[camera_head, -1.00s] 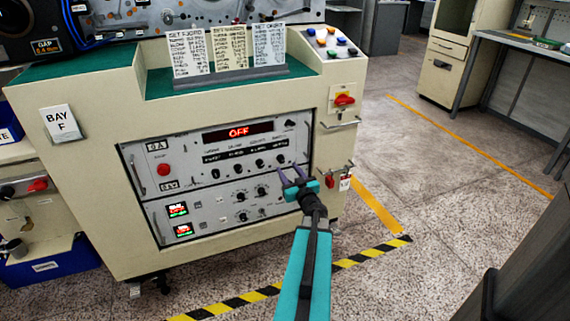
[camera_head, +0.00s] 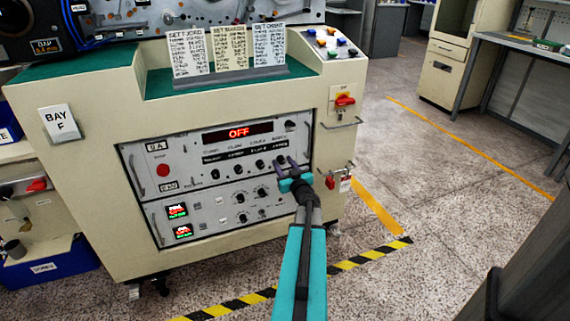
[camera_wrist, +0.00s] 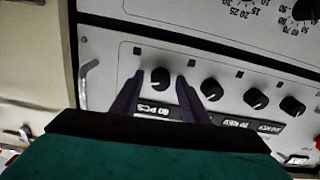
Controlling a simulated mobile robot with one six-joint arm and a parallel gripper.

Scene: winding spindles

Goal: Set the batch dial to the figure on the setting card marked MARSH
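The wrist view looks upside down at a row of black knobs. The end knob (camera_wrist: 160,78), taken as the batch dial, has a label (camera_wrist: 152,108) that seems to read 60 PCS. My gripper (camera_wrist: 161,84) is open, with one finger on each side of this knob in the picture; I cannot tell whether they touch it. In the head view my gripper (camera_head: 291,165) is at the row's right end, partly covering that knob.
The other knobs (camera_wrist: 209,89) sit close beside it. The display (camera_head: 238,132) reads OFF. A red button (camera_head: 162,170) is at the panel's left. A metal handle (camera_head: 309,140) stands close to my gripper. A red-handled fitting (camera_head: 331,182) is to the right.

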